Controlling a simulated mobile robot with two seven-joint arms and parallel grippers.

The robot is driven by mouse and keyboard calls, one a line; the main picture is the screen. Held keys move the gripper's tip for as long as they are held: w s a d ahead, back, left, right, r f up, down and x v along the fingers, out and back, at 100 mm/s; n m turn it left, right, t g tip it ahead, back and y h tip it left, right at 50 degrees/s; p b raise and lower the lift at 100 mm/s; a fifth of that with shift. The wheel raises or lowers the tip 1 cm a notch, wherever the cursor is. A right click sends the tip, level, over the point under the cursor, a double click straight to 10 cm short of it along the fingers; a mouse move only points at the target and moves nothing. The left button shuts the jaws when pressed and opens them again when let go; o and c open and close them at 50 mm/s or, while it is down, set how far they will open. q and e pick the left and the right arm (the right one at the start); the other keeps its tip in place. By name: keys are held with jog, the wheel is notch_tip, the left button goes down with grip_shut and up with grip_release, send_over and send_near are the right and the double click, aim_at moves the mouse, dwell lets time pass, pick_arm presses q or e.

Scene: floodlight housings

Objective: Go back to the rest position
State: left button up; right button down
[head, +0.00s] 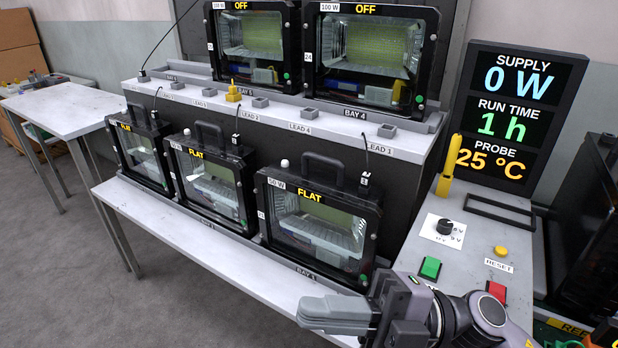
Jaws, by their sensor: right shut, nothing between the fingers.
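My right gripper (335,312) is in the lower middle of the head view, its arm coming in from the lower right. Its fingers are shut with nothing between them. They point left, over the front edge of the white bench (222,262), in front of the 50 W floodlight housing (318,222). Whether the fingers touch the bench cannot be told. My left gripper is not in view.
Two more housings marked FLAT (213,186) stand left on the bench. Two housings marked OFF (368,52) stand on the upper shelf. A control panel with green (430,268) and red (496,291) buttons lies beside my right arm. A display (512,115) stands behind it. Grey floor (60,270) is clear at left.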

jog(key=w+d+f+m+t+h, duration=0.4)
jog(key=d+f+m+t+h, duration=0.15)
jog(key=m+t, duration=0.45)
jog(key=w+d+f+m+t+h, duration=0.5)
jog(key=f+m+t, duration=0.3)
jog(key=m, duration=0.5)
jog(key=s+d+f+m+g+h, duration=0.3)
jog(key=s+f, duration=0.3)
jog(key=f, duration=0.3)
jog(key=s+d+f+m+g+h, duration=0.3)
jog(key=s+d+f+h, duration=0.2)
jog(key=f, duration=0.5)
jog(key=shift+s+f+m+p, duration=0.15)
jog(key=shift+s+m+p, duration=0.25)
jog(key=shift+s, duration=0.15)
